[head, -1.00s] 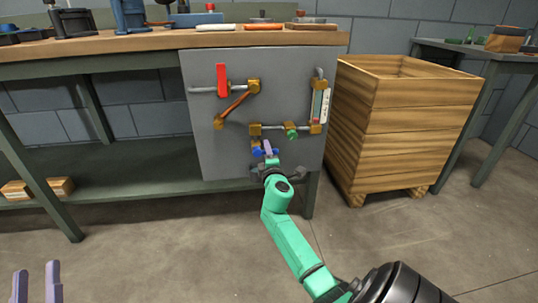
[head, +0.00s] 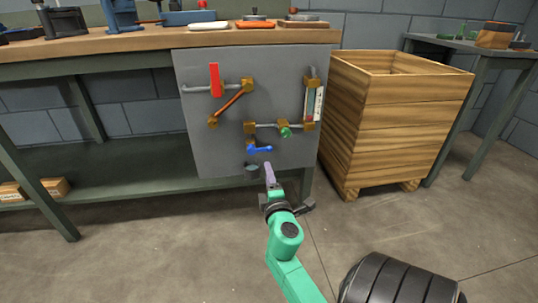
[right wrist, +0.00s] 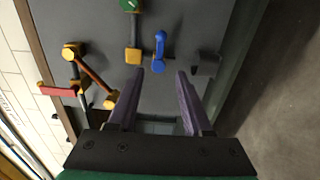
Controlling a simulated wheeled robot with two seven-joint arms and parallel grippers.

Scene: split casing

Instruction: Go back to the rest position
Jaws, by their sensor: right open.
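My right gripper (head: 270,172) is at the lower edge of a grey panel in the head view, in front of it and below a blue handle (head: 260,150). In the right wrist view the two purple fingers (right wrist: 160,74) stand apart with nothing between them. The blue handle (right wrist: 160,50) lies beyond the fingertips and is clear of them. In the head view the handle points to the right, roughly level. My left gripper is not in view.
The grey panel (head: 205,135) carries pipes, a red lever (head: 214,80), a green knob (head: 285,132) and a gauge (head: 318,104). It hangs below a workbench top (head: 120,42). A wooden crate (head: 400,120) stands right of it.

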